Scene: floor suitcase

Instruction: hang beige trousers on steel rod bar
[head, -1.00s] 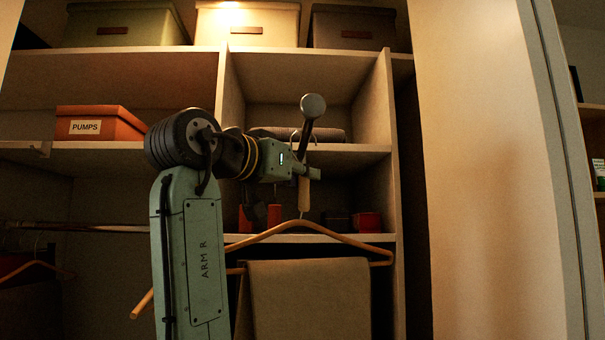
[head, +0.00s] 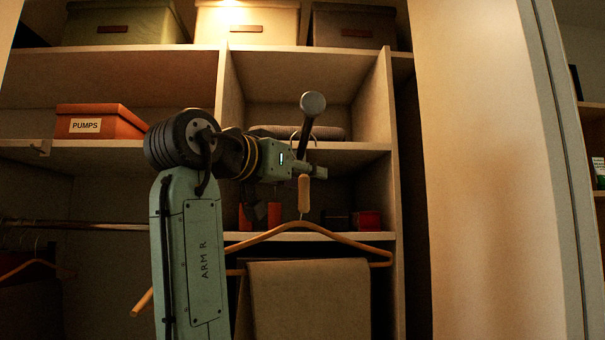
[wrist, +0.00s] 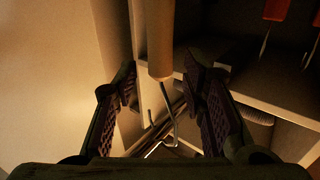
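The beige trousers (head: 308,305) hang folded over the lower bar of a wooden hanger (head: 345,239) in the head view. The hanger's wooden neck (head: 304,194) is upright, and it also shows in the wrist view (wrist: 160,38). Its thin metal hook (head: 293,136) appears to loop around a short dark metal rod (head: 305,130) with a round end cap. My gripper (head: 308,172) is at the top of the neck. In the wrist view my gripper (wrist: 160,82) has its fingers spread on both sides of the neck, with gaps visible. The hook's contact with the rod is partly unclear.
A long rail (head: 100,226) at the left carries another wooden hanger (head: 35,263). Shelves surround my arm, with an orange PUMPS box (head: 100,121) and small red boxes (head: 367,220). A pale panel (head: 490,170) stands at the right.

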